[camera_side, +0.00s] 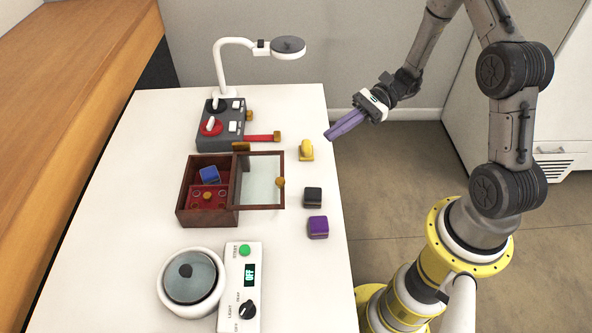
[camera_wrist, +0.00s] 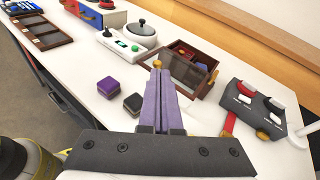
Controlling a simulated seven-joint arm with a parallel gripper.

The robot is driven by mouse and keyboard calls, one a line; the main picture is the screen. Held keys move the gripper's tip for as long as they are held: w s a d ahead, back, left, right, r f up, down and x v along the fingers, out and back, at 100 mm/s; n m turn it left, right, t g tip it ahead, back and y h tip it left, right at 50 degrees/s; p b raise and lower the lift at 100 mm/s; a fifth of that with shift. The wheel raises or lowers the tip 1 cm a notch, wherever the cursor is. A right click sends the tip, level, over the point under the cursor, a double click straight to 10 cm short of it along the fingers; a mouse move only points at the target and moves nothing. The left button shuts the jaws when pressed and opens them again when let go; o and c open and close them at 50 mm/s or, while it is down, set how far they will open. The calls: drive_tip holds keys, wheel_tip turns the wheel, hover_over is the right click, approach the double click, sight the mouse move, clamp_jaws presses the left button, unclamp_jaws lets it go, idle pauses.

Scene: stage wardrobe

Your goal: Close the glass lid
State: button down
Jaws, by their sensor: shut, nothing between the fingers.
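The glass lid (camera_side: 262,180) is a wood-framed pane with a small golden knob (camera_side: 281,182) at its right edge. It stands open, folded out to the right of a dark red wooden box (camera_side: 207,217). In the wrist view the lid (camera_wrist: 180,73) is partly hidden behind my fingers. The box interior is uncovered and holds a blue block (camera_side: 209,174) and a red part with a golden knob. My gripper (camera_side: 328,136), with purple fingers, is shut and empty. It is in the air by the table's right edge, right of and beyond the lid; it also shows in the wrist view (camera_wrist: 160,70).
A yellow piece (camera_side: 306,150), a black cube (camera_side: 313,196) and a purple cube (camera_side: 318,227) lie along the table's right side. A grey control box (camera_side: 220,125) with a red lever and a white lamp (camera_side: 222,60) stand behind. A round glass-topped device (camera_side: 192,277) is in front.

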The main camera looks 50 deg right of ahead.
wheel_tip(320, 180, down, 5)
drive_tip(key=s+d+m+t, duration=0.1)
drive_tip(key=s+d+m, duration=0.1)
drive_tip(key=m, duration=0.1)
approach(243, 181)
drive_tip(key=s, duration=0.6)
drive_tip(key=shift+a+r, duration=0.25)
drive_tip(key=shift+r, duration=0.05)
drive_tip(key=w+a, duration=0.8)
drive_tip(key=a, duration=0.1)
drive_tip(key=shift+w, duration=0.4)
drive_tip(key=shift+d, duration=0.1)
